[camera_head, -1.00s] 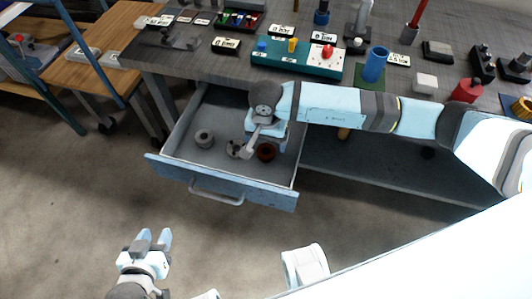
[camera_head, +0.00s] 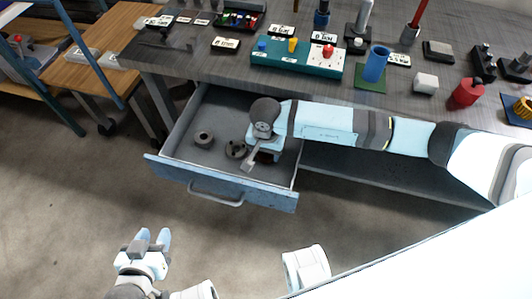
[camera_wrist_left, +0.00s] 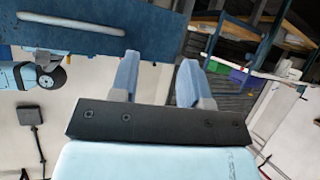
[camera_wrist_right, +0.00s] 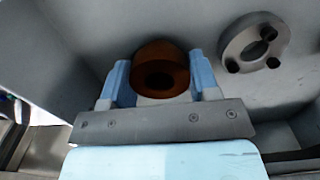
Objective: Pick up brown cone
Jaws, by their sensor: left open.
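The brown cone (camera_wrist_right: 162,70) shows in the right wrist view as an orange-brown round piece with a dark hole, on the grey drawer floor. My right gripper (camera_wrist_right: 159,76) has its fingers spread, one on each side of the cone; I cannot tell whether they touch it. In the head view my right gripper (camera_head: 262,155) is down in the open drawer (camera_head: 225,187) and hides the cone. My left gripper (camera_head: 153,236) is open and empty, out in front of the drawer; its fingers also show in the left wrist view (camera_wrist_left: 157,75).
A grey ring with dark holes (camera_wrist_right: 254,42) lies right of the cone, and it also shows in the head view (camera_head: 236,149). A grey roll (camera_head: 204,139) sits further left in the drawer. Drawer walls stand close around my right gripper. The tabletop (camera_head: 190,62) above holds several items.

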